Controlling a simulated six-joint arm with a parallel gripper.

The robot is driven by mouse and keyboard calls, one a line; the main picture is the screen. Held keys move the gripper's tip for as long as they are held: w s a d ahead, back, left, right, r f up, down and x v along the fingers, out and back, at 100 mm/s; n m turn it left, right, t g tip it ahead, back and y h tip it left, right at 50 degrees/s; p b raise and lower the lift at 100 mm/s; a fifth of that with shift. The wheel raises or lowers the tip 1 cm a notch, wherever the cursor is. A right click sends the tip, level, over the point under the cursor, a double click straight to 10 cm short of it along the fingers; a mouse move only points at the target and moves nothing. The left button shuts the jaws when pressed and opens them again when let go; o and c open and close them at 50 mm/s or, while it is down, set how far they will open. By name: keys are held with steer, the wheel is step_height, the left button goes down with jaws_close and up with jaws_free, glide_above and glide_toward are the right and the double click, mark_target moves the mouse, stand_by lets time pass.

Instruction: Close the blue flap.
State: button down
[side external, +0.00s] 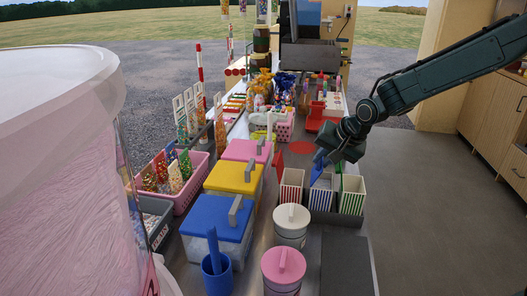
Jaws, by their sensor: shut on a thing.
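The blue flap (317,170) stands up, tilted, above the blue-striped box (320,197), whose top is open. This box is the middle one of three striped boxes. My gripper (323,158) reaches in from the right, over the boxes. It is shut on the blue flap; its dark fingers partly hide the flap's upper part.
The red-striped box (291,193) with a raised red flap (279,165) stands close on the left, the green-striped box (352,200) close on the right. Pink, yellow and blue (212,218) lidded bins stand left.

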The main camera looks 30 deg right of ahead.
steer(key=shift+s+d, duration=0.1)
steer(key=shift+d, duration=0.05)
stand_by(0.4)
